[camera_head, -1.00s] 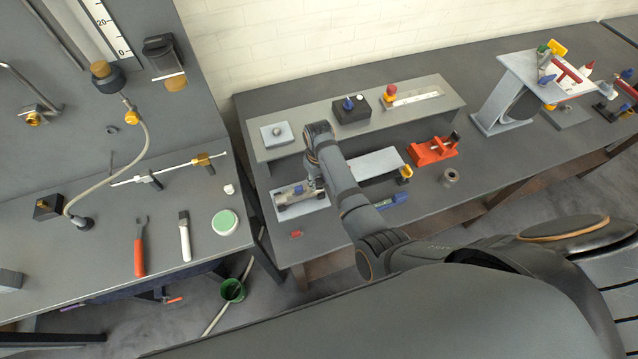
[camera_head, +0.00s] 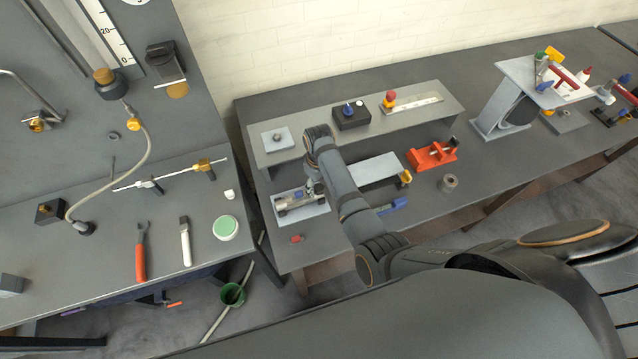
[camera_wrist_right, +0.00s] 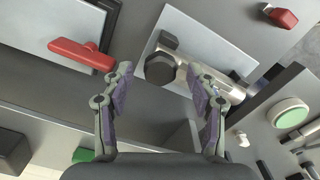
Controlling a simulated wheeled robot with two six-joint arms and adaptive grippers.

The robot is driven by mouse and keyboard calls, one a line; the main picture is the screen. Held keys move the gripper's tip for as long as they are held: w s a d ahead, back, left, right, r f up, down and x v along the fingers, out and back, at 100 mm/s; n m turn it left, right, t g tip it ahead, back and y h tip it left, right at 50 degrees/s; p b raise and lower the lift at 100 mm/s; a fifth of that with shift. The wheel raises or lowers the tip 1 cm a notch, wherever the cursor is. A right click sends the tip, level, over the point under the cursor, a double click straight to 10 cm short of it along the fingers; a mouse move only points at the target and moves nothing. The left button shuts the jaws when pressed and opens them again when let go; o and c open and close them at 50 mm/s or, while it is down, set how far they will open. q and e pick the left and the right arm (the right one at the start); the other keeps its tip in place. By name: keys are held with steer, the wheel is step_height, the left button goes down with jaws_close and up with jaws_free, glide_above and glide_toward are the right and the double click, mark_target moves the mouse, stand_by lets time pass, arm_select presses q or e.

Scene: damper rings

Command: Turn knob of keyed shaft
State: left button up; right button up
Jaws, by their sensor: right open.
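The keyed shaft (camera_head: 310,198) is a silvery metal fitting lying on a pale plate (camera_head: 322,211) at the left front of the right-hand bench. In the right wrist view, the metal shaft body (camera_wrist_right: 205,84) runs to the right from a black faceted knob (camera_wrist_right: 160,68) at its left end. My right gripper (camera_head: 312,186) is just above the fitting, pointing down. In the right wrist view, its two fingers are open and empty, and the knob shows between the fingertips. Whether the fingers touch it cannot be told. My left gripper is not in view.
A grey raised shelf (camera_head: 440,103) runs behind the fitting. A red cap (camera_head: 297,238) lies in front, near the bench edge. An orange-red bracket (camera_head: 432,156) and a metal ring (camera_head: 448,183) stand to the right. A red handle (camera_wrist_right: 82,55) shows left of the fingers.

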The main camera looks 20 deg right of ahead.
steer(key=shift+r+p, duration=0.55)
steer(key=shift+r+p, duration=0.3)
steer(key=shift+r, duration=2.65)
steer(key=shift+c, duration=0.2)
